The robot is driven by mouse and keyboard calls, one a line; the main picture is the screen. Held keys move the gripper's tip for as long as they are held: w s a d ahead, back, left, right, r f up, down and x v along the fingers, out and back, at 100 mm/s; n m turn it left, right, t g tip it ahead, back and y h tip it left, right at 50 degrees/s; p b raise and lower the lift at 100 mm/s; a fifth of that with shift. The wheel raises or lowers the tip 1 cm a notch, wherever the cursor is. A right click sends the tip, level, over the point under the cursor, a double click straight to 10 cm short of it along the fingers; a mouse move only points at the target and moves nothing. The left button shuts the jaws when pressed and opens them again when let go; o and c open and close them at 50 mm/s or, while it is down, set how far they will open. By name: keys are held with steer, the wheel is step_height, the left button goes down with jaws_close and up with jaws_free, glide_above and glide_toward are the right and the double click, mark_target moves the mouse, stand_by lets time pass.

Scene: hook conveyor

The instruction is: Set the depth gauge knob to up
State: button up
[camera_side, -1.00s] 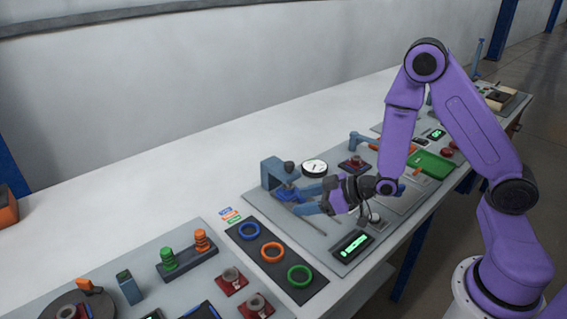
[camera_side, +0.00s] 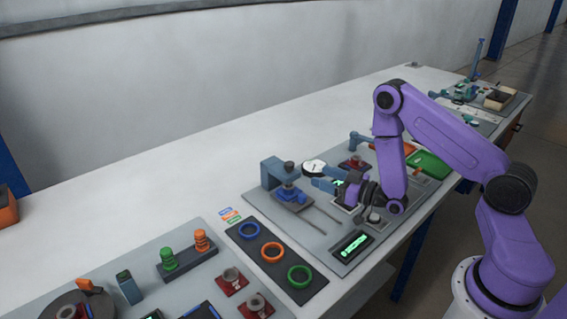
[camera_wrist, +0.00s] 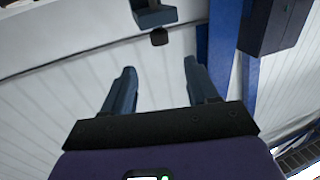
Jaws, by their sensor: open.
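A blue C-shaped stand (camera_side: 270,171) with a dark knob (camera_side: 289,165) on top stands on the grey panel. A white round dial (camera_side: 314,168) is just right of it. I cannot tell for certain which part is the depth gauge knob. My gripper (camera_side: 316,177) is open and empty, its fingers pointing left toward the stand, close to the dial in the picture. In the wrist view, my gripper (camera_wrist: 157,68) has its fingers apart, with a dark knob-like part (camera_wrist: 160,37) under a blue block (camera_wrist: 153,14) beyond the tips.
A lit display (camera_side: 353,244) is at the panel's front edge. Blue, orange and green rings lie on a dark mat (camera_side: 277,257) to the left. Two thin rods (camera_side: 325,215) lie below my gripper. A green tray (camera_side: 430,165) is to the right. The rear tabletop is clear.

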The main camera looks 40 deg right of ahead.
mark_target(285, 163)
steer(key=x, duration=1.4)
steer(key=shift+w, duration=0.15)
steer(key=shift+c, duration=0.3)
jaws_close()
steer(key=shift+r, duration=1.15)
steer(key=shift+o, duration=0.3)
jaws_free()
